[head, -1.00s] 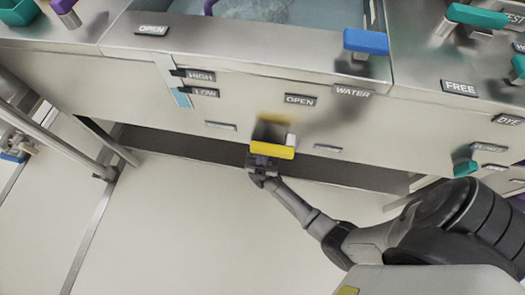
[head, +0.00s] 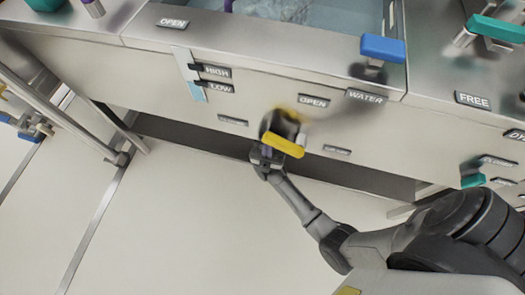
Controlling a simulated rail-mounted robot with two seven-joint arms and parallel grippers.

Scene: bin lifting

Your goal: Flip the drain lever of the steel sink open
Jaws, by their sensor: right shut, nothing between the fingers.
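The yellow drain lever (head: 284,145) is on the front panel of the steel sink (head: 232,78), below the OPEN label (head: 313,101). Its handle slants down to the right. My right gripper (head: 266,155) is shut and empty, at the lower left end of the handle. The handle and the dark part behind it partly hide the fingertips, so I cannot tell whether they touch the lever. My left gripper is not in view.
A blue lever (head: 382,48) by the WATER label (head: 366,96) stands on the sink's rim. A HIGH/LOW slider (head: 190,75) is at the left of the panel. Teal handles (head: 497,28) are at the right. The floor below is clear.

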